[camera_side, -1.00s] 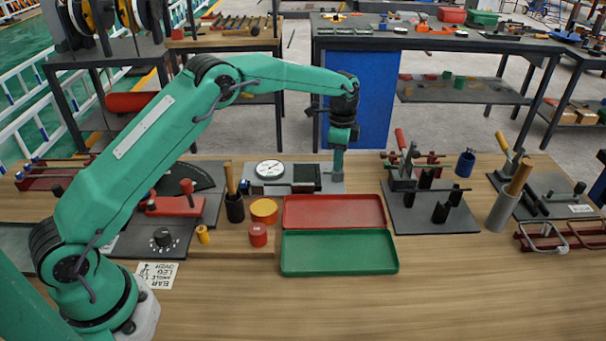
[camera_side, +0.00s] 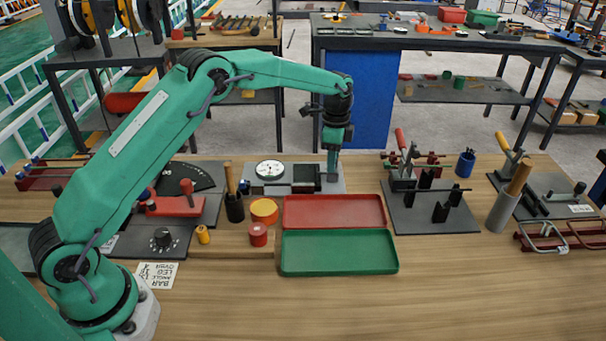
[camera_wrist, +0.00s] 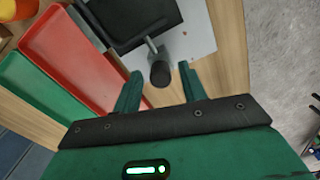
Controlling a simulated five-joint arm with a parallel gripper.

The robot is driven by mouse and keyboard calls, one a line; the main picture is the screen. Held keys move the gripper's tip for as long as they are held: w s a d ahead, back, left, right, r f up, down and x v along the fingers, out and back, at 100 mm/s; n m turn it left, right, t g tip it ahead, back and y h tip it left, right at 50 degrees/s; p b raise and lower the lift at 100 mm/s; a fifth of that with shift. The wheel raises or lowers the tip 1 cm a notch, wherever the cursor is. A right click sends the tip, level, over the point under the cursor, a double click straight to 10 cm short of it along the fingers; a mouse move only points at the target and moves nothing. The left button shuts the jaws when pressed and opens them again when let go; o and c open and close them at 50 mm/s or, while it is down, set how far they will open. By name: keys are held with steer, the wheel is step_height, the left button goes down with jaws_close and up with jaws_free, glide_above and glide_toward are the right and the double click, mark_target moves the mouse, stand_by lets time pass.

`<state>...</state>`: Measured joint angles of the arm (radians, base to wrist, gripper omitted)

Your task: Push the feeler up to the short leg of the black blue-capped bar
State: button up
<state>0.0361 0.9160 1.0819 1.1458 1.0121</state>
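My gripper (camera_side: 332,176) points down at the right end of the grey gauge plate (camera_side: 268,188), which carries a white dial (camera_side: 270,170) and a dark block (camera_side: 306,178). In the wrist view, my gripper (camera_wrist: 160,68) is open, one green finger on each side of a black round knob (camera_wrist: 160,76). A short grey rod runs from the knob toward the dark block; this looks like the feeler.
A red tray (camera_side: 333,198) and a green tray (camera_side: 340,274) lie in front of the gauge. A black fixture plate (camera_side: 430,222) with posts stands to the right. A red rack (camera_side: 40,182) with blue-ended pieces is at far left.

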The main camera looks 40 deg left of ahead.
stand_by(0.3)
step_height(320, 180, up, 7)
steer(key=shift+f, duration=0.15)
steer(key=shift+r, duration=0.55)
